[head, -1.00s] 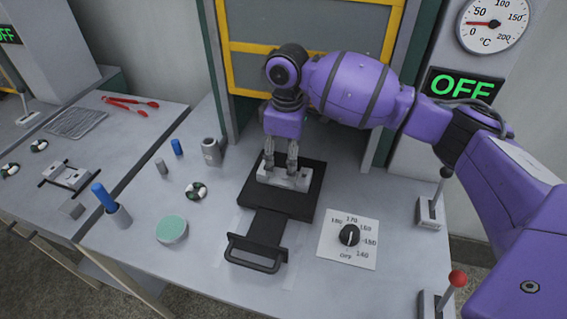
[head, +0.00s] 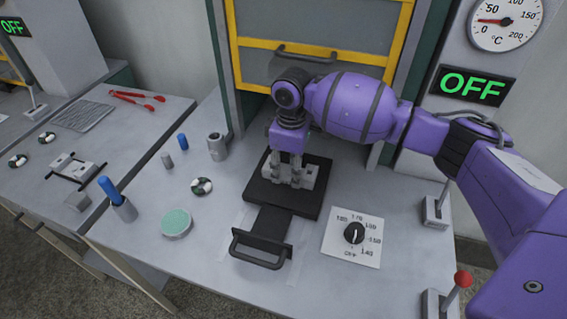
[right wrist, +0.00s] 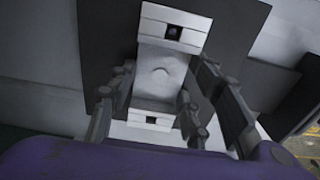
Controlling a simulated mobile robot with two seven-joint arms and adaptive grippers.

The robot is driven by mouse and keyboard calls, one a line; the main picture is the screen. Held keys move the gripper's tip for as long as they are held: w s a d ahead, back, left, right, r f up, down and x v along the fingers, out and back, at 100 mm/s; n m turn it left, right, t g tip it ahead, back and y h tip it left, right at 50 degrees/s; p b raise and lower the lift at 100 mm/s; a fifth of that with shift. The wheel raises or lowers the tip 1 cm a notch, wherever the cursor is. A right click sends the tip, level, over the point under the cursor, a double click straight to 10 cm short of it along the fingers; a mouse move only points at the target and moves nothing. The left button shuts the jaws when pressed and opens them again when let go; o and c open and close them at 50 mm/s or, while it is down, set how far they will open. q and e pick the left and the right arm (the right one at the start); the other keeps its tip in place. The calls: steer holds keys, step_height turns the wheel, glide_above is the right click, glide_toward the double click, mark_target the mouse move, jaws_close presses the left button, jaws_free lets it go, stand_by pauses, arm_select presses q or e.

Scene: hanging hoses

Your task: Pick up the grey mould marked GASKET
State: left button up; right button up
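A grey mould (head: 303,176) lies on the black plate (head: 262,195) in front of the press. No marking on it can be read. In the right wrist view the mould (right wrist: 160,75) shows pale, with a narrower middle and a dark square hole in each end block. My right gripper (head: 287,176) points down at it. In the right wrist view the right gripper (right wrist: 162,88) has its fingers apart, one on each side of the mould's middle. They look close to its sides, but contact is unclear. My left gripper is out of view.
A dial (head: 353,234) lies right of the plate, with levers (head: 436,208) beyond. A black handle (head: 262,248) is at the plate's front. A green-topped disc (head: 176,223), a blue-handled tool (head: 112,195) and a grey cup (head: 217,147) stand left. The press frame (head: 320,47) rises behind.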

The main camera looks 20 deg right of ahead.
steer(key=c, duration=0.5)
steer(key=shift+c, duration=1)
steer(key=shift+r, duration=0.15)
